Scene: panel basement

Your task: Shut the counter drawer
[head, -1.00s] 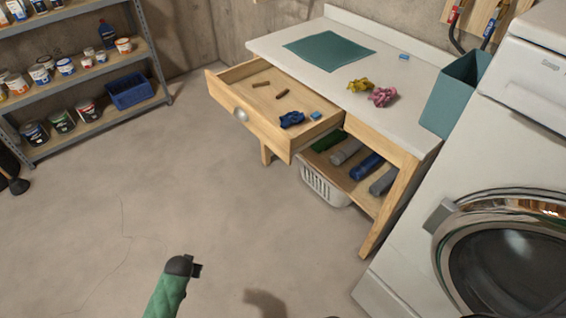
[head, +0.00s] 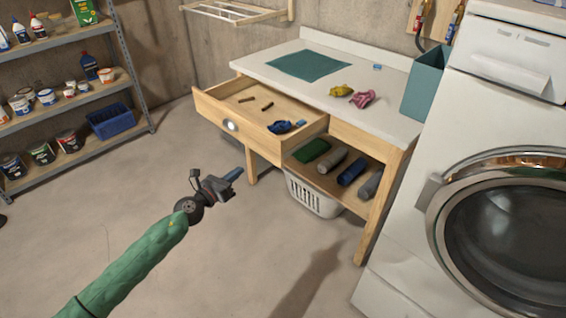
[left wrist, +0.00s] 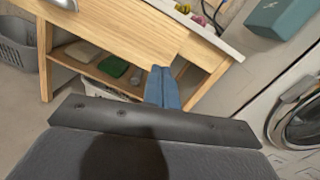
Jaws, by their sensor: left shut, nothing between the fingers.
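The counter drawer (head: 247,137) is pulled out of the wooden counter (head: 395,125). It has a round metal knob (head: 231,126) and holds a blue cloth-like item (head: 281,127) and several small pieces. My left gripper (head: 233,174) is shut and empty, in front of and below the drawer front in the head view, seemingly apart from it. In the left wrist view the blue fingers (left wrist: 161,88) lie together, with the drawer front (left wrist: 135,28) beyond them and part of the knob at the top left. My right gripper is not in view.
A washing machine (head: 490,190) stands right of the counter. A white basket (head: 312,194) sits beneath the counter's lower shelf (head: 325,180), which holds rolled items. A metal shelf with cans (head: 80,90) stands at the left. The floor between is clear.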

